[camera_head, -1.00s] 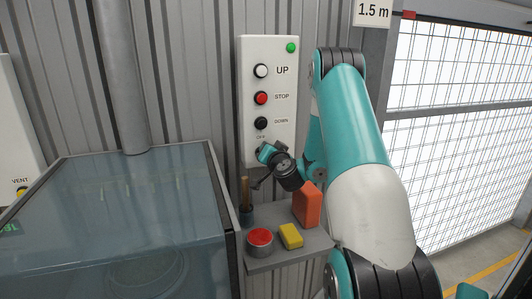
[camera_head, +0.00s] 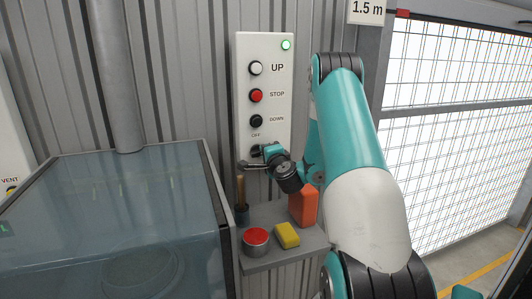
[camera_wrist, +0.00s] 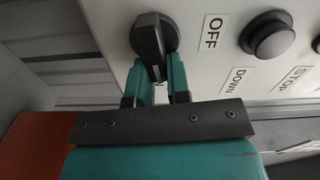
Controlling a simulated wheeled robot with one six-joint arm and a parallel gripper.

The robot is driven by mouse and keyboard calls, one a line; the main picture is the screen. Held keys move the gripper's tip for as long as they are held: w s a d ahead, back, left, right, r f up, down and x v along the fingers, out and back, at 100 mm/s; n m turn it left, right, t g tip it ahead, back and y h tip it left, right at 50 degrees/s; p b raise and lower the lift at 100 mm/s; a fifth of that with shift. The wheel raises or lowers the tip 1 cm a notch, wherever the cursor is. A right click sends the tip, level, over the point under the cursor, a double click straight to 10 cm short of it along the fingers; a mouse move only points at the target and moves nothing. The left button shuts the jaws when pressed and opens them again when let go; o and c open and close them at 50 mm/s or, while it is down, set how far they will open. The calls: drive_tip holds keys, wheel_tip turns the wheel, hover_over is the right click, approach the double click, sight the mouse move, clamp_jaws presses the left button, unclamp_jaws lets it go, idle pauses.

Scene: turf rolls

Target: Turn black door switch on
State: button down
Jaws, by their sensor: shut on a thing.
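The black door switch (camera_wrist: 152,42) is a rotary knob at the bottom of the white control panel (camera_head: 264,80), under the OFF label. In the wrist view my gripper (camera_wrist: 160,78) has its two teal fingers closed around the knob's handle. The handle looks slightly tilted in that view. In the head view my gripper (camera_head: 262,152) is at the panel's lower end and partly covers the switch (camera_head: 256,149). The label below the knob is mostly hidden behind the fingers. A green lamp (camera_head: 286,45) at the panel's top right looks bright with a pale centre.
White UP (camera_head: 256,68), red STOP (camera_head: 256,95) and black DOWN (camera_head: 256,121) buttons sit above the switch. Below, a grey shelf (camera_head: 275,262) holds a red-lidded tin (camera_head: 255,240), yellow block (camera_head: 287,235), orange block (camera_head: 303,205) and a brush in a cup (camera_head: 241,212). A glass-topped box (camera_head: 110,220) stands left.

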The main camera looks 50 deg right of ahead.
drive_tip(key=shift+f+m, duration=0.2)
drive_tip(key=shift+m, duration=0.7)
drive_tip(key=c, duration=1.1)
unclamp_jaws()
drive_tip(key=shift+s+d, duration=0.1)
